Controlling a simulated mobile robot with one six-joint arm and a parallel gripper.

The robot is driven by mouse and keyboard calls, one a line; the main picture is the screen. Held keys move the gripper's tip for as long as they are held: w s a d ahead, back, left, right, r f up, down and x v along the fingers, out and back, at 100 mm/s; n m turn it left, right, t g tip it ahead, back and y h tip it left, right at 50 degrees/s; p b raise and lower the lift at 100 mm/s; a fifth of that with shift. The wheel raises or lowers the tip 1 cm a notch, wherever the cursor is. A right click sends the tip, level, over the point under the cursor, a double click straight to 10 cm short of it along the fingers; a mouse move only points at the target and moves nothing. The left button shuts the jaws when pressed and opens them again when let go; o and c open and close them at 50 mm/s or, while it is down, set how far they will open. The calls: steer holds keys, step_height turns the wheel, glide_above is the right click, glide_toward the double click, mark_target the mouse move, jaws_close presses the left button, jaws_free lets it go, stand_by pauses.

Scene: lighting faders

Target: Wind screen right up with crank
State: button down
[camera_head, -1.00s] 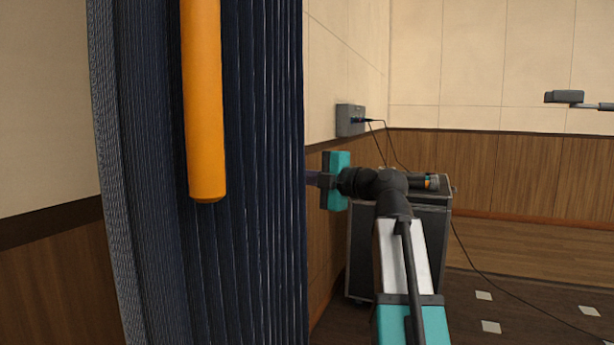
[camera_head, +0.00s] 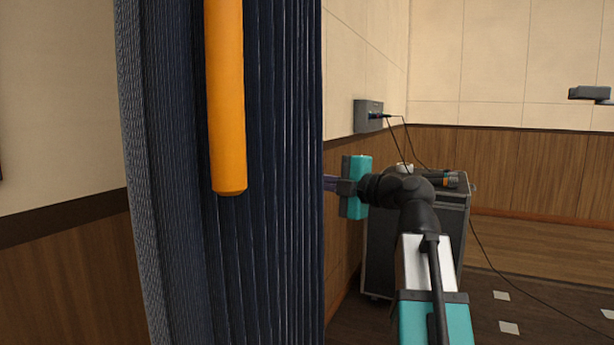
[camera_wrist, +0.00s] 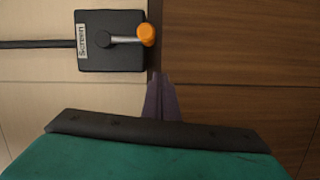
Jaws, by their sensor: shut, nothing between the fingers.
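In the wrist view a dark box (camera_wrist: 112,55) labelled "Screen" is on the wall, turned sideways in the picture. Its crank (camera_wrist: 125,39) is a short metal arm that ends in an orange knob (camera_wrist: 147,35). My gripper (camera_wrist: 160,78) is shut and empty; its purple fingers are below the box and knob in that view, apart from the knob. In the head view my gripper (camera_head: 330,183) shows at the edge of a dark blue curtain, which hides its tips. The crank box is hidden in the head view. The screen itself is not identifiable.
The pleated curtain (camera_head: 285,240) fills the left-centre close to me, with an orange cylinder (camera_head: 227,100) hanging before it. A dark case (camera_head: 390,240) stands against the wall behind my arm. A grey wall box (camera_head: 368,115) has cables. Floor at right looks mostly clear.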

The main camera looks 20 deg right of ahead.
steer(key=p+v, duration=0.2)
steer(key=v, duration=0.6)
steer(key=shift+f, duration=0.35)
